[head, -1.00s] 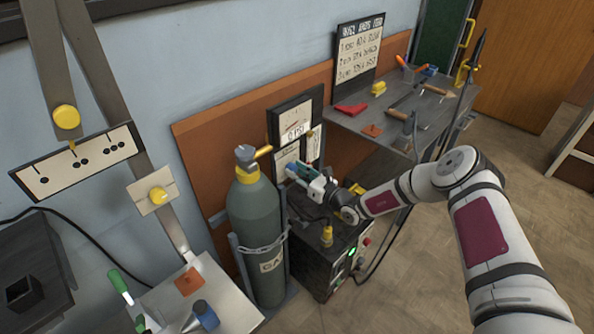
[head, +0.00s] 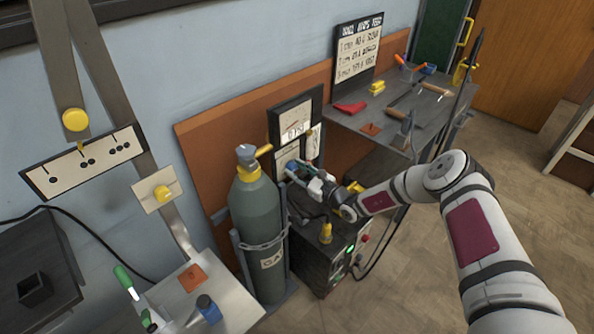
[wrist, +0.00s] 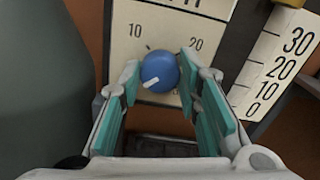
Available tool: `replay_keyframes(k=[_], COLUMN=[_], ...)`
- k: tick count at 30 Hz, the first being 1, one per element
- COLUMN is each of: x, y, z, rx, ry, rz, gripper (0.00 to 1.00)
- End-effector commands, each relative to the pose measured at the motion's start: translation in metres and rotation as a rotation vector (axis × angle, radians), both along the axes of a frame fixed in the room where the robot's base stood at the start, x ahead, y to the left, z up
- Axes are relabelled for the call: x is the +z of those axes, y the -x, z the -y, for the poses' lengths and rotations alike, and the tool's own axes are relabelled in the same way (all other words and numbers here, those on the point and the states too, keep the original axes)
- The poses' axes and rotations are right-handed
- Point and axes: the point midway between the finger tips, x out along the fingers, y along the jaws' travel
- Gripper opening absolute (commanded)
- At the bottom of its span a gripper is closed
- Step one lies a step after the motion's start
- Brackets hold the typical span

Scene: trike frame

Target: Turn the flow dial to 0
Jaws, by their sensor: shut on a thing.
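The flow dial (wrist: 158,72) is a round blue knob with a white pointer mark, on a cream scale plate (wrist: 150,30). In the wrist view the pointer aims down and left. In the head view my gripper (head: 303,171) reaches the panel behind the gas cylinder, and the dial is small there.
A grey-green gas cylinder (head: 258,215) stands close left of my gripper. A dark machine (head: 325,250) stands below it. In the wrist view a second scale plate (wrist: 275,65) marked 0 to 30 is at the right. A workbench (head: 400,110) with tools stands behind.

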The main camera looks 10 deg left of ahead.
Motion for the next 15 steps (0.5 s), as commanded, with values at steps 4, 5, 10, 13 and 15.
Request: replay_keyframes(k=[4,5,10,13,15], x=[-0.0018,-0.0018,-0.0009,-0.0006,-0.0004], y=[0.0007,0.0007,0.0004,0.0002,0.0004], z=[0.0004,0.0005,0.0003,0.0002,0.0005], rx=[0.000,0.000,0.001,0.000,0.000], ry=[0.002,0.002,0.002,0.001,0.000], rz=[-0.002,-0.002,-0.001,-0.001,-0.001], gripper=[0.33,0.40,0.51,0.51,0.51])
